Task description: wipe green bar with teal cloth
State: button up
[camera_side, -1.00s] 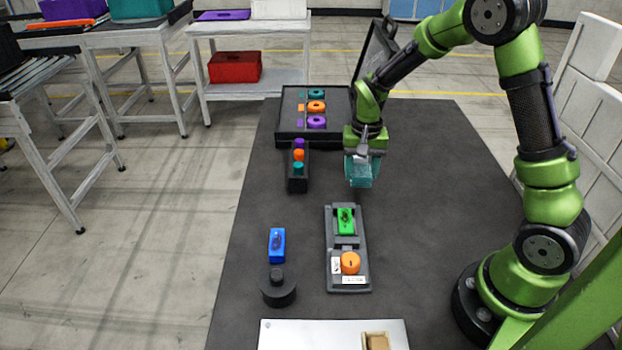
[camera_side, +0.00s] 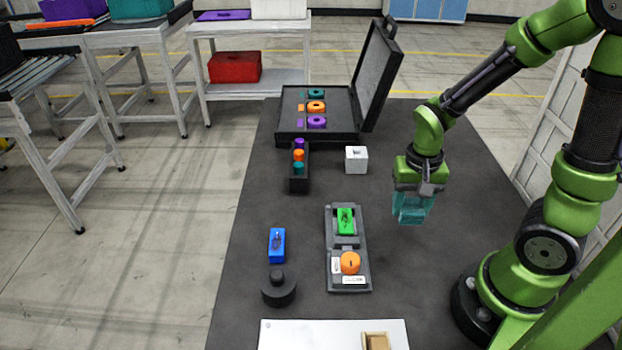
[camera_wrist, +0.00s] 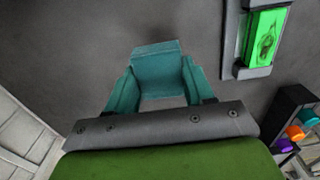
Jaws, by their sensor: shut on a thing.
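My gripper (camera_side: 414,208) is shut on the teal cloth (camera_side: 411,212), which hangs folded below the fingers above the dark table. The cloth also shows in the wrist view (camera_wrist: 156,68), covering the fingertips. The green bar (camera_side: 346,221) sits in the far pocket of a grey pallet fixture (camera_side: 350,286), to the left of my gripper. The bar has dark smudge-like marks on top. In the wrist view the green bar (camera_wrist: 265,38) is at the upper right, apart from the cloth.
An orange round part (camera_side: 350,263) sits in the fixture's near end. A blue block (camera_side: 277,245) and a black knobbed disc (camera_side: 279,287) stand left. A white cube (camera_side: 356,160) and an open black case (camera_side: 318,141) are behind. The table around my gripper is clear.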

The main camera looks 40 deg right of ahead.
jog(key=o, duration=0.5)
jog(key=c, duration=0.4)
jog(key=shift+a, duration=0.1)
jog(key=w+a+r+n, duration=0.1)
jog(key=w+a+r, duration=0.15)
jog(key=w, duration=0.35)
notch_tip(320, 180, up, 4)
jog(key=m, duration=0.1)
send_over(344, 210)
jog(key=shift+w+d+f, duration=0.1)
jog(key=shift+d+f, duration=0.05)
jog(key=shift+f, duration=1.5)
jog(key=shift+w+d+f, duration=0.1)
jog(key=shift+d+f, duration=0.05)
jog(key=shift+f, duration=1.5)
jog(key=shift+s+a+f, duration=0.3)
jog(key=shift+a+f, duration=0.05)
jog(key=shift+f, duration=0.15)
jog(key=shift+c, duration=0.4)
jog(key=shift+s+a+f, duration=0.15)
jog(key=shift+s+a, duration=2)
jog(key=shift+w+d, duration=2.3)
jog(key=shift+d, duration=0.05)
jog(key=shift+w+d, duration=0.2)
notch_tip(344, 210, up, 8)
